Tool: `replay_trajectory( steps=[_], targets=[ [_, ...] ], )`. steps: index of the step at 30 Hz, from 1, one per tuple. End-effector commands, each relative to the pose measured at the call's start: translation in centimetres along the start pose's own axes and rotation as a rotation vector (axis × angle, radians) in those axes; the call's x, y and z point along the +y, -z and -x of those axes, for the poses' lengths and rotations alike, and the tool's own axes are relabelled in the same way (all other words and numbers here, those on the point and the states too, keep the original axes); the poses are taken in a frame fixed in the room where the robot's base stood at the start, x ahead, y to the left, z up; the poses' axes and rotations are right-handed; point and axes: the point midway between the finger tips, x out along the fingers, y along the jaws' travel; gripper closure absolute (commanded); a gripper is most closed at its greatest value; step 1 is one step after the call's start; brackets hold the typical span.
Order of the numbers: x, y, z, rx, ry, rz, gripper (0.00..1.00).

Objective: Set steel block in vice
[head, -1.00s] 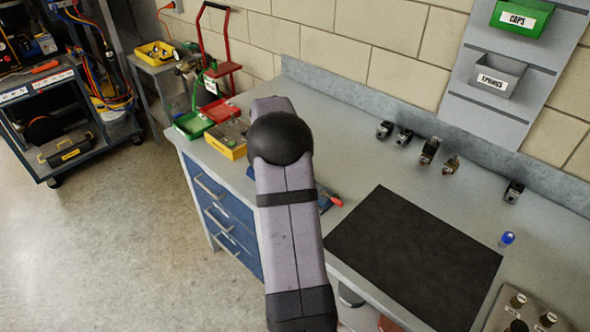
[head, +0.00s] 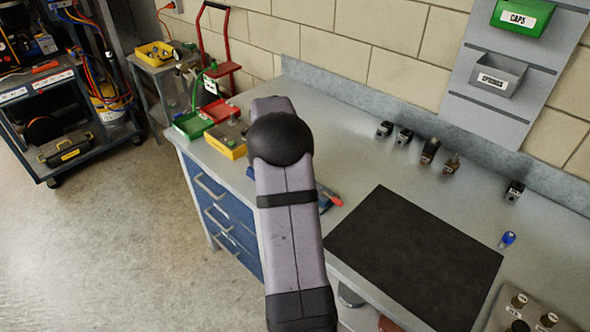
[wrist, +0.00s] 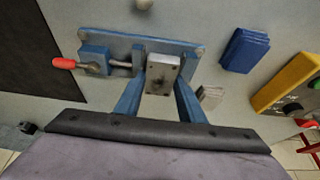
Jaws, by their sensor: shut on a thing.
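The blue vice (wrist: 195,50) lies across the upper middle of the wrist view, its red handle (wrist: 64,63) to the left. The steel block (wrist: 161,72), grey with small dark holes, is between the two blue fingers of my gripper (wrist: 161,84), which is shut on it. The block overlaps the right part of the vice in this view. Whether it rests on the vice or is held just above it, I cannot tell. In the head view, my arm hides the gripper and block; only the vice's handle end (head: 333,199) shows.
A blue stack (wrist: 245,50) and a small grey piece (wrist: 210,96) lie right of the gripper. A yellow bin (head: 226,139) stands at the bench's left end, beside green and red bins. A black mat (head: 415,255) lies right of my arm, clear on top.

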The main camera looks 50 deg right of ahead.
Motion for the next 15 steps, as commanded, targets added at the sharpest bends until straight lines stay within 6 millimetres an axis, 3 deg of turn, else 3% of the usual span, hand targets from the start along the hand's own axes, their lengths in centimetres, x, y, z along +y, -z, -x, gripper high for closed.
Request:
replay_trajectory(
  steps=[15],
  targets=[
    [-0.07,-0.15,-0.55,0.003,0.003,0.000,1.00]
  ],
)
